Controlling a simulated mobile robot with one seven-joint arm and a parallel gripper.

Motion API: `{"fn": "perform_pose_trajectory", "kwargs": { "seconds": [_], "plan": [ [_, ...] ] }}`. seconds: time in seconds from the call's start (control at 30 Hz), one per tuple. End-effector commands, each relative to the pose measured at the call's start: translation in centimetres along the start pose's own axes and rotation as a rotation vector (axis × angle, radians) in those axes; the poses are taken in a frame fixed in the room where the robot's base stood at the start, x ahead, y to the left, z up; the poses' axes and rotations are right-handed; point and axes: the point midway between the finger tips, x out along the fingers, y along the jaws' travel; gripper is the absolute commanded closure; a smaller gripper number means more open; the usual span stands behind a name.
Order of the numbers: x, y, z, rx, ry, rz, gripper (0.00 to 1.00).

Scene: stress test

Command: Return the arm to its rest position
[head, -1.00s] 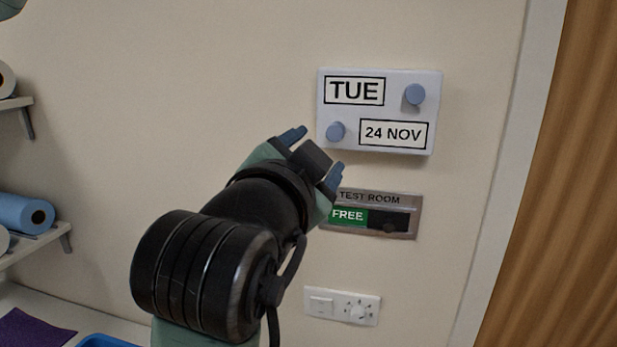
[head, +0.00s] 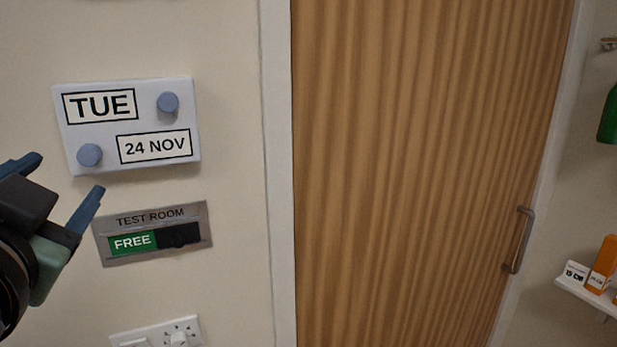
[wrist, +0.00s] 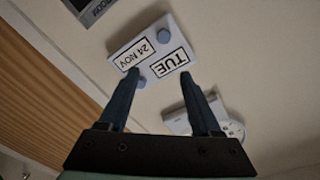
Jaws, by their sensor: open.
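My gripper (head: 62,190) is at the left edge of the head view, its two blue fingers apart and nothing between them. The rest of my arm is mostly out of the picture. The gripper is in front of the wall, near the lower left of a white calendar panel (head: 150,113) reading TUE and 24 NOV, with two blue-grey knobs. In the wrist view my gripper (wrist: 158,85) is open and empty, and the calendar panel (wrist: 183,30) shows upside down beyond the fingertips. I cannot tell the exact gap to the wall.
A TEST ROOM sign (head: 160,214) showing FREE is below the calendar panel. A white switch plate (head: 185,325) is lower still. A brown door (head: 420,150) with a metal handle (head: 519,240) fills the middle right. A shelf (head: 590,293) with an orange item (head: 603,262) is at far right.

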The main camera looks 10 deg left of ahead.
Motion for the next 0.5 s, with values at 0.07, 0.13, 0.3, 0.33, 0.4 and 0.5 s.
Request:
{"fn": "perform_pose_trajectory", "kwargs": {
  "seconds": [0.07,0.13,0.3,0.33,0.4,0.5],
  "plan": [
    [-0.1,1.8,-3.0,-0.063,0.093,0.007,0.35],
    [-0.8,3.5,-6.4,-0.146,0.201,0.01,0.35],
    [-4.6,7.1,-14.9,-0.402,0.493,0.044,0.35],
    [-5.5,7.6,-16.1,-0.448,0.539,0.054,0.35],
    [-7.7,8.6,-18.8,-0.551,0.644,0.081,0.35],
    [-10.7,9.4,-21.5,-0.678,0.767,0.12,0.35]
  ]
}}
